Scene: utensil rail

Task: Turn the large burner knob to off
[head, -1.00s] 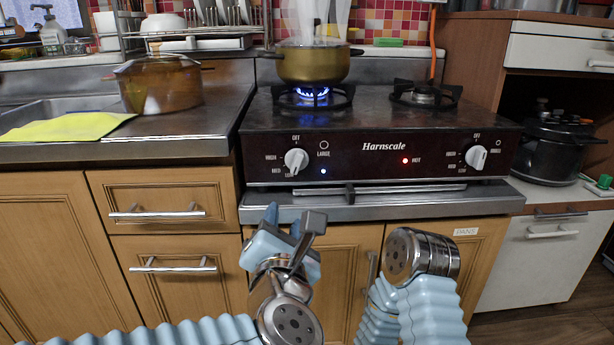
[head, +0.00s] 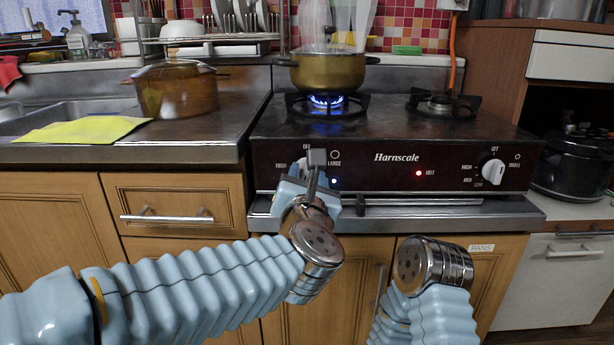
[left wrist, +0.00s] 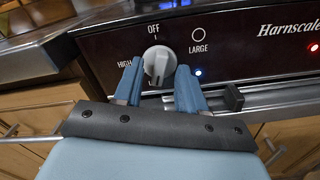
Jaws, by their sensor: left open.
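The large burner knob (left wrist: 159,62) is a white dial on the stove's dark front panel, under the word OFF and beside the LARGE label. In the head view my left gripper (head: 306,172) hides most of this knob. The gripper's two blue fingers (left wrist: 159,90) are open, one on each side of the knob's lower part; I cannot tell whether they touch it. A blue flame (head: 327,101) burns under the pot on the large burner. Only the arm end on my right side shows, without its fingers.
The stove (head: 400,118) carries a brass-coloured pot (head: 328,72) on its left burner. A second white knob (head: 493,171) is at the panel's right. A metal ledge (head: 440,216) runs below the panel. An amber pot (head: 176,90) and a yellow cloth (head: 83,130) are on the left counter.

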